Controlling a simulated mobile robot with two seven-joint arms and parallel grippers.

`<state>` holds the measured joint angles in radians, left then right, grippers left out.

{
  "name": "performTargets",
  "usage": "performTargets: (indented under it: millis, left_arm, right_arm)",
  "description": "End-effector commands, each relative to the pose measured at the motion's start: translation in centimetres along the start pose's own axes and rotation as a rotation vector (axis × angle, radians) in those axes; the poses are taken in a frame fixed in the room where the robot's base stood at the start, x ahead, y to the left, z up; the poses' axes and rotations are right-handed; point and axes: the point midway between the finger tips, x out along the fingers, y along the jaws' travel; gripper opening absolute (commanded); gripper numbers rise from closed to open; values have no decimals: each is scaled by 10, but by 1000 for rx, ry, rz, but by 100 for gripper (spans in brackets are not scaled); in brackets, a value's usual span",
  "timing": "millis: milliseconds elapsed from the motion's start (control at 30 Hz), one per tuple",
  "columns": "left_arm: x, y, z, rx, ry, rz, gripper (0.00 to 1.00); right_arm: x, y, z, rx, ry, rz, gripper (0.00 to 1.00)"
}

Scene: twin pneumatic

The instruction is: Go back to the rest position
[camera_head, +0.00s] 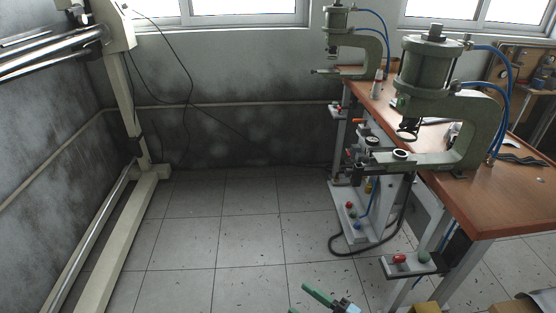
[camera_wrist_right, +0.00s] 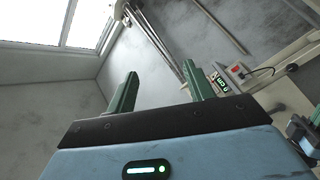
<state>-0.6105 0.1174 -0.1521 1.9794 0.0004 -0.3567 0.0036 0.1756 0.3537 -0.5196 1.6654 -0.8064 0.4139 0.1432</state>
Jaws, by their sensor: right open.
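My right gripper (camera_head: 299,299) shows at the bottom edge of the head view, with green fingers above the tiled floor. In the right wrist view its two green fingers (camera_wrist_right: 160,76) stand wide apart with nothing between them, so it is open and empty. The rest of the right arm is mostly cut off by the frame.
A wooden-topped workbench (camera_head: 500,205) stands at the right. It carries a near pneumatic press (camera_head: 430,70) and a far press (camera_head: 340,40). A button box (camera_head: 412,263) juts out low. A pale metal frame (camera_head: 125,235) stands left. The floor (camera_head: 235,220) between is clear.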

Motion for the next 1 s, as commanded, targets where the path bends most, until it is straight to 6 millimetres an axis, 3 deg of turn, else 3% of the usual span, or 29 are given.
performTargets:
  millis: [167, 333, 500, 600, 800, 1000]
  left_arm:
    - [-1, -1, -6, 3, 11, -2, 0]
    - [-2, -2, -11, 5, 20, -3, 0]
    - [-3, -2, -16, 7, 28, -4, 0]
    - [-4, -3, -17, 8, 31, -5, 0]
    - [-4, -3, -18, 8, 32, -6, 0]
    - [-4, -3, -17, 8, 31, -6, 0]
  right_arm:
    - [-51, -20, 18, 314, -278, 150, 53]
    - [-117, -58, 34, 606, -563, 233, 53]
    - [-189, -106, 32, 874, -829, 265, 53]
    - [-223, -129, 24, 991, -944, 266, 53]
    - [-255, -151, 12, 1109, -1052, 261, 53]
    - [-257, -154, 11, 1118, -1060, 259, 53]
